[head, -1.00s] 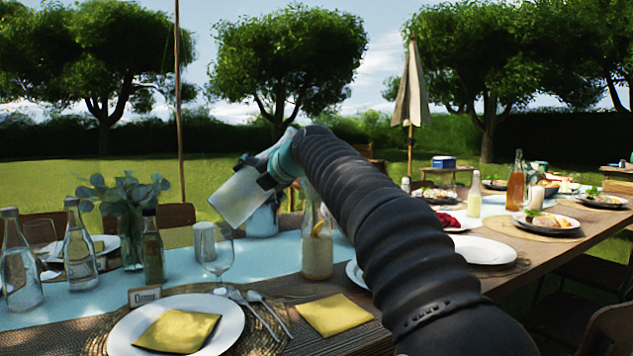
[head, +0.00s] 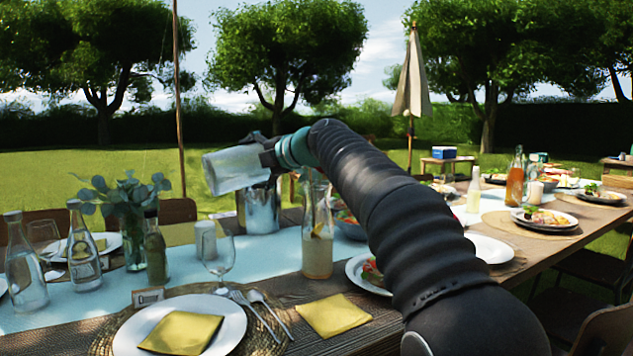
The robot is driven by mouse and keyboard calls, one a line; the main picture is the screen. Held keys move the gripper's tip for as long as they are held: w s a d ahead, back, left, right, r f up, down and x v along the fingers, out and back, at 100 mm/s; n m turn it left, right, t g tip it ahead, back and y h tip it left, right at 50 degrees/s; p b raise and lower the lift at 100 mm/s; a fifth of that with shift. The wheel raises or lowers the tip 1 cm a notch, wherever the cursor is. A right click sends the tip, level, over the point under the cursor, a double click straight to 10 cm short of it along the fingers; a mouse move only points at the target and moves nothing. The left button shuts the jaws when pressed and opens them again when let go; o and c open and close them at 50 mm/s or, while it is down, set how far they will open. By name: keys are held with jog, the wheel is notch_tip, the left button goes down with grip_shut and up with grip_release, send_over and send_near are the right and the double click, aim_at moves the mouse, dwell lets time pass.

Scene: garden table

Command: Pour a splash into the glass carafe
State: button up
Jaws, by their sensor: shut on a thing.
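My gripper (head: 268,153) is shut on a pale, translucent vessel (head: 234,169). The vessel lies nearly level in the air, its free end pointing left and slightly down. A glass carafe (head: 317,250) with a narrow neck and cloudy pale liquid with a lemon slice stands upright on the table, below and to the right of my gripper. Two clear glass bottles, one at the far left (head: 25,270) and one beside it (head: 82,255), also stand upright. I cannot tell which of these the task means. No stream of liquid shows.
A metal pitcher (head: 262,212) stands behind the lemon carafe, below the held vessel. A wine glass (head: 218,250), a white candle (head: 206,240), a dark bottle (head: 155,252) and a leafy vase (head: 128,225) crowd the left. A plate with a yellow napkin (head: 180,334) lies in front.

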jog(key=shift+d+r, duration=0.15)
jog(key=shift+r, duration=0.85)
jog(key=shift+w+d+r+m+y, duration=0.15)
jog(key=shift+r+m+y, duration=0.15)
jog(key=shift+r+m, duration=0.25)
jog(key=shift+w+d+r+m+y, duration=0.1)
jog(key=shift+r+m+y, duration=0.25)
jog(key=shift+r, duration=0.35)
dwell(0.8)
